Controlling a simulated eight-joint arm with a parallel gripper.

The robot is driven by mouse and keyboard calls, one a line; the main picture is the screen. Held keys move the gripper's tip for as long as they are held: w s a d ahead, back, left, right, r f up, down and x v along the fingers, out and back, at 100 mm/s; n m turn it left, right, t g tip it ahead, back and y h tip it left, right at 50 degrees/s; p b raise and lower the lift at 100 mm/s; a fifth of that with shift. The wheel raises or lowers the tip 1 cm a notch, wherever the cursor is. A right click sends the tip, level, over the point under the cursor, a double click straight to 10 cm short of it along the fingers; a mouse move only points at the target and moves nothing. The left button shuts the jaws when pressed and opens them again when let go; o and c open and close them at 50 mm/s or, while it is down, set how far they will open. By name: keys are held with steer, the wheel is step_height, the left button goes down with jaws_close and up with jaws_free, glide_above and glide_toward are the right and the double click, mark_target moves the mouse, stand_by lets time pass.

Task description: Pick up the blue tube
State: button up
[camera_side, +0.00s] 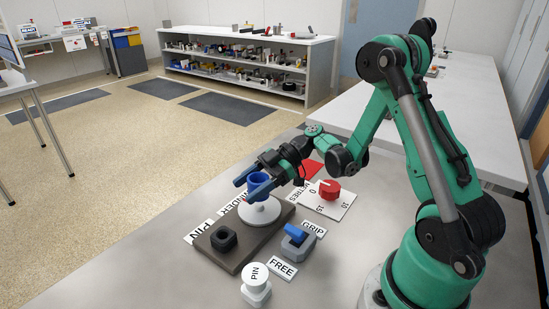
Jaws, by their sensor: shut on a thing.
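The blue tube (260,177) is a short, open-topped ring or cup, upright at the top of a white round stand (261,212). My gripper (252,184) comes in from the right with its dark body and blue fingers. One finger is at the tube's far left side and the other crosses its near side, so it is shut on the tube. The fingers hide the tube's lower part. I cannot tell whether the tube still touches the stand.
The stand is on a dark base plate (236,262) with a black nut-like block (223,239). The table's left front is clear.

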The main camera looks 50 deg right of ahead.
step_height(320, 180, up, 16)
steer(key=m+t+h, duration=0.5)
steer(key=m+t, duration=0.1)
steer(key=m, duration=0.1)
glide_above(250, 182)
steer(key=w+a, duration=0.1)
step_height(250, 182, down, 6)
step_height(250, 182, up, 7)
steer(key=d+n+g+y, duration=0.1)
steer(key=n+g+y, duration=0.4)
steer(key=n+g, duration=0.1)
steer(key=shift+s+d+f+n, duration=0.2)
steer(key=shift+s+n, duration=0.2)
steer(key=shift+n, duration=0.2)
